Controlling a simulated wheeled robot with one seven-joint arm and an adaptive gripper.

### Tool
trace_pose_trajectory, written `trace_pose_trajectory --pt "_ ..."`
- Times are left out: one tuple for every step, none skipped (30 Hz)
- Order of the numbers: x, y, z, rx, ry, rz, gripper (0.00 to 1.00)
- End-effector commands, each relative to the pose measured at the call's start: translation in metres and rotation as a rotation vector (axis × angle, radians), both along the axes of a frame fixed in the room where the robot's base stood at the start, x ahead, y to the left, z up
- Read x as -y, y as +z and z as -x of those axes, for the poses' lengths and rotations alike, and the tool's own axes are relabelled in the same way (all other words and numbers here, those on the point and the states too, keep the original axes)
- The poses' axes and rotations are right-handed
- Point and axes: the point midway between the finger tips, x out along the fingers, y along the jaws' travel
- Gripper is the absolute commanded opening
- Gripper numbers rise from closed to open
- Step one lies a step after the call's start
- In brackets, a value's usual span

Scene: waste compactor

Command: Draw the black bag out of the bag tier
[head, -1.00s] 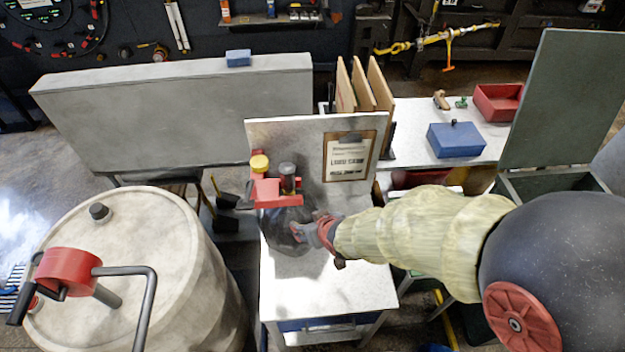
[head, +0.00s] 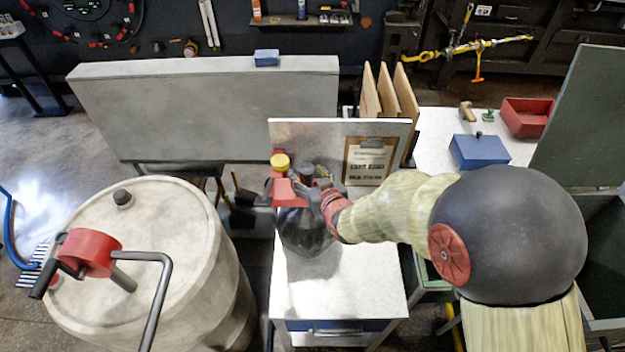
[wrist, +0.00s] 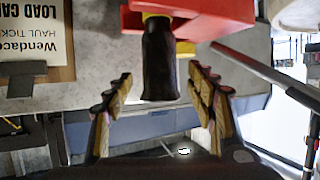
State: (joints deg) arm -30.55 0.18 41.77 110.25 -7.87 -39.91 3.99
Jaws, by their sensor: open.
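An upright panel with a clipboard (head: 369,160) stands close behind my gripper. A yellow cap (head: 280,161) tops the tier's left side. A large drum (head: 150,230) stands left. The front of the white table (head: 340,285) is clear. A blue box (head: 478,150) sits at right.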

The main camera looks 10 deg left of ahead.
Motion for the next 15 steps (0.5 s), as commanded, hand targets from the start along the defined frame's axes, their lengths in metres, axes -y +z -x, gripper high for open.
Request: trace_pose_trajectory --pt "-0.0026 -0.0018 -0.0032 -0.001 0.0 0.001 0.56" --pt "-0.0035 -0.0026 -0.0045 -0.001 0.0 0.001 0.56" --pt "-0.0047 -0.0037 -0.006 -0.001 0.0 0.001 0.56" --pt "-0.0054 -0.0044 -0.0069 -0.001 0.0 0.001 0.56" --pt "-0.006 -0.0047 -0.0077 -0.001 0.0 0.001 0.56" --pt "-0.0065 -0.0049 -0.0084 0.0 0.0 0.001 0.56" --pt "-0.0068 -0.0049 -0.0089 0.0 0.0 0.001 0.56" --pt "-0.0069 -0.0049 -0.009 0.001 0.0 0.001 0.56" --pt "-0.007 -0.0049 -0.0091 0.001 0.0 0.001 0.56" --pt "-0.0069 -0.0049 -0.0092 0.001 0.0 0.001 0.56" --pt "-0.0069 -0.0048 -0.0091 0.001 0.0 0.001 0.56" --pt "-0.0069 -0.0048 -0.0091 0.001 0.0 0.001 0.56" --pt "-0.0068 -0.0048 -0.009 0.001 0.0 0.001 0.56" --pt "-0.0068 -0.0048 -0.009 0.001 0.0 0.001 0.56" --pt "-0.0068 -0.0049 -0.009 0.001 0.0 0.001 0.54"
